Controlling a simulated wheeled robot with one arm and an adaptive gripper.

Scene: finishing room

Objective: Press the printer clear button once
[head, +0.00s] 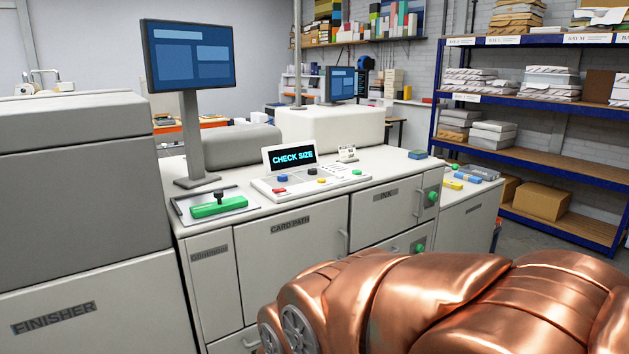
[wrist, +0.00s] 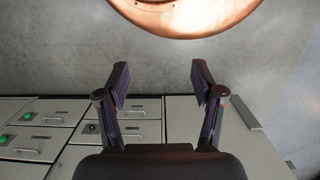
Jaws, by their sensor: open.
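The printer (head: 292,230) is a long light-grey machine in the middle of the head view. The panel carries a red button (head: 279,190), a blue button (head: 283,178), a yellow button (head: 321,180) and a green button (head: 355,171), among others. Button labels are too small to read, so I cannot tell which is clear. My gripper (wrist: 160,80) is open and empty in the wrist view, apart from the cabinet fronts. The head view does not show its fingers.
A monitor (head: 188,55) on a post and a green-handled tray (head: 219,207) stand left of the panel. The grey finisher (head: 75,190) is at far left. Blue shelving (head: 530,167) stands at right. Grey floor (wrist: 60,60) shows in the wrist view.

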